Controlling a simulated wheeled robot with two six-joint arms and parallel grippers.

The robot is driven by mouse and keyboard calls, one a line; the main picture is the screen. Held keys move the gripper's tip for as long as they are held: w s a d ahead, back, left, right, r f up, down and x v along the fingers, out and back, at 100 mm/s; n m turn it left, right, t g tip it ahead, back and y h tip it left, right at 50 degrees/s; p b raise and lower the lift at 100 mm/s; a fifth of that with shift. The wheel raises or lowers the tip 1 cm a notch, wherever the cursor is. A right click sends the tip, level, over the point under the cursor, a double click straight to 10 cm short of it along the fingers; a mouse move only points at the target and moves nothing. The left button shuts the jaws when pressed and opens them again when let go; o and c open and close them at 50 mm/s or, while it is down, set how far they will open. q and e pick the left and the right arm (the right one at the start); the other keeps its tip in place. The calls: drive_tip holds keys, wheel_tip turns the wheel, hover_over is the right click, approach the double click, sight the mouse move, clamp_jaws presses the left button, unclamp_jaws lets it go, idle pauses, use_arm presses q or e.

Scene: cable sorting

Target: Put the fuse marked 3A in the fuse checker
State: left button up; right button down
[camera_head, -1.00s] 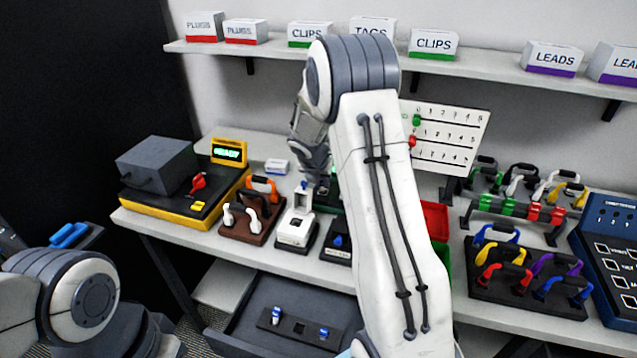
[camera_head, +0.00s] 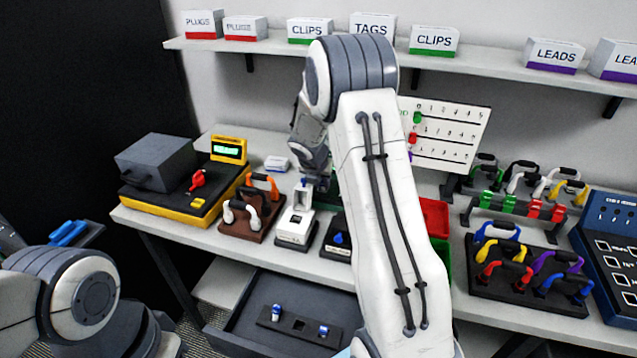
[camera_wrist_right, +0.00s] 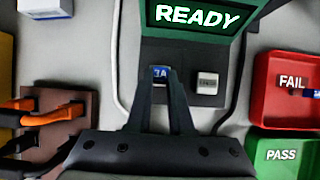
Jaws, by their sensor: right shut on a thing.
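My right gripper (camera_wrist_right: 160,88) is shut on a blue-topped fuse (camera_wrist_right: 161,73), whose marking looks like 3A. The fuse is at the left socket of the dark green fuse checker (camera_wrist_right: 183,50), whose screen reads READY. I cannot tell how deep the fuse sits. A grey-white button (camera_wrist_right: 207,82) is to the right of it. In the head view my right gripper (camera_head: 318,184) is low over the bench, and my arm hides most of the checker.
A red FAIL bin (camera_wrist_right: 285,75) and green PASS bin (camera_wrist_right: 285,147) stand right of the checker. An open drawer (camera_head: 245,320) below holds a rack with two fuses and an empty slot. A white device (camera_head: 295,228) and a brown rack (camera_head: 250,222) stand to the left.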

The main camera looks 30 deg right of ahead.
drive_tip(key=shift+f, duration=0.2)
idle(0.5)
drive_tip(key=shift+c, duration=0.9)
unclamp_jaws()
drive_tip(key=shift+r, duration=0.15)
wheel_tip(320, 180, up, 8)
drive_tip(key=p, duration=0.8)
